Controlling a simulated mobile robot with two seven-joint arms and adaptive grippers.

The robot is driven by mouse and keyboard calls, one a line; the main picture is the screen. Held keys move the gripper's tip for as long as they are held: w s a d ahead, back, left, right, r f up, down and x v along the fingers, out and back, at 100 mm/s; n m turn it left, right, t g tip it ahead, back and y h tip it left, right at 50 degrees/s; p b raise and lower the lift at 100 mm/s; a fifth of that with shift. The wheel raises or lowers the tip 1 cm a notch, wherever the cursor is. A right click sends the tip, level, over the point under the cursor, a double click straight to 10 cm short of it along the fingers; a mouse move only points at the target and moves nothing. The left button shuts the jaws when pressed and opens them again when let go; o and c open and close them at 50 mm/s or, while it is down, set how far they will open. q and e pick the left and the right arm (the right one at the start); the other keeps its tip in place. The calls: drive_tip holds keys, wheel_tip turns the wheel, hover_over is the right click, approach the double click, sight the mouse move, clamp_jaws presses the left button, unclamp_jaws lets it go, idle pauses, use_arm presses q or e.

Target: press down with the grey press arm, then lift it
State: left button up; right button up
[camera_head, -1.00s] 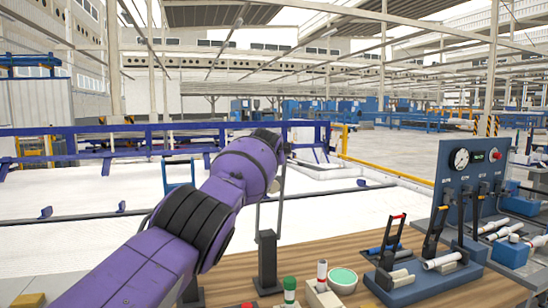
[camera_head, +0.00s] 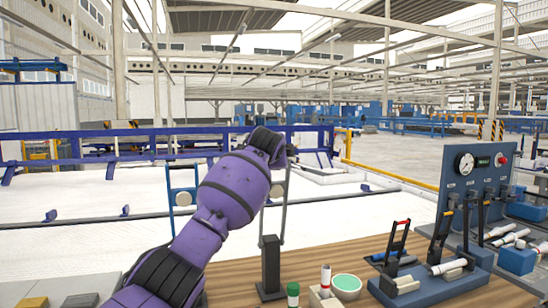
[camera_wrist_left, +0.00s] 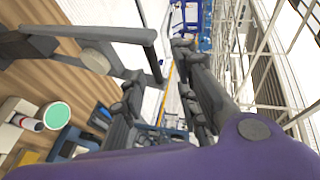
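The grey press arm is a dark lever frame. In the head view one of its slim bars (camera_head: 284,205) rises from a black post (camera_head: 270,262), and my purple left arm hides much of the rest. In the left wrist view the press arm (camera_wrist_left: 90,35) reaches in from the left with a round pivot and a crossbar end. My left gripper (camera_wrist_left: 163,105) has its dark fingers spread, with the crossbar end close to them. I see nothing gripped; contact cannot be told. In the head view this gripper is hidden behind my arm. My right gripper is not in view.
A wooden table (camera_head: 350,252) spans the front. A blue gauge panel (camera_head: 470,175) stands at right. Open floor lies behind.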

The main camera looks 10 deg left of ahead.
use_arm(q)
drive_tip(key=v, duration=0.5)
drive_tip(key=shift+s, duration=0.35)
drive_tip(key=shift+r, duration=0.1)
